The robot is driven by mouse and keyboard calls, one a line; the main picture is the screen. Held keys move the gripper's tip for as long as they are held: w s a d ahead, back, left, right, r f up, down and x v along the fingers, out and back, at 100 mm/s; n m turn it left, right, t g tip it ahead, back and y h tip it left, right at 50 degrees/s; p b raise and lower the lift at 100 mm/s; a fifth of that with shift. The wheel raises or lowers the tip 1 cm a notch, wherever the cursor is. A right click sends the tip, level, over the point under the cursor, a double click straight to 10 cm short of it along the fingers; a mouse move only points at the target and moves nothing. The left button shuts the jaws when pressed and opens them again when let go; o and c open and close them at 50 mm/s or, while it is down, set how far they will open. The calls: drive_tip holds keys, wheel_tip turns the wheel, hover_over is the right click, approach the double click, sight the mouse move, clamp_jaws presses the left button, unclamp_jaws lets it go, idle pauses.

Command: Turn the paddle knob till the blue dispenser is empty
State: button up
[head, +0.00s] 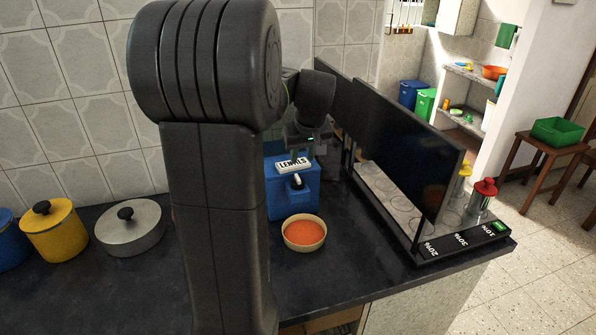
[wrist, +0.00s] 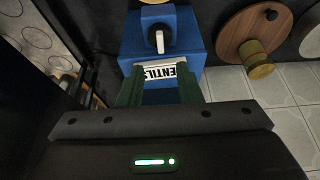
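The blue dispenser (head: 280,205) stands on the dark counter against the tiled wall, with a white "LENTILS" label (head: 293,165) near its top. Its paddle knob (head: 297,182) is on the front, below the label. In the wrist view the white paddle (wrist: 160,41) points along the image's vertical, on a dark round hub. A round bowl (head: 304,246) holding orange lentils sits in front of the dispenser. My gripper (wrist: 161,80) has its two green fingers apart over the label, beside the knob, with nothing seen held. Whether they touch the dispenser is unclear. The dispenser's inside is hidden.
A black-panelled rack (head: 410,150) marked with percentages stands close to the right, holding a red-topped jar (head: 482,200). A lidded grey pot (head: 131,230) and a yellow canister (head: 55,235) stand at the left. Counter left of the bowl is partly hidden by my arm.

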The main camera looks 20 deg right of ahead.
sight(298, 178)
drive_tip(key=x, duration=0.9)
drive_tip(key=shift+f+p, duration=0.15)
drive_tip(key=shift+p, duration=0.15)
clamp_jaws()
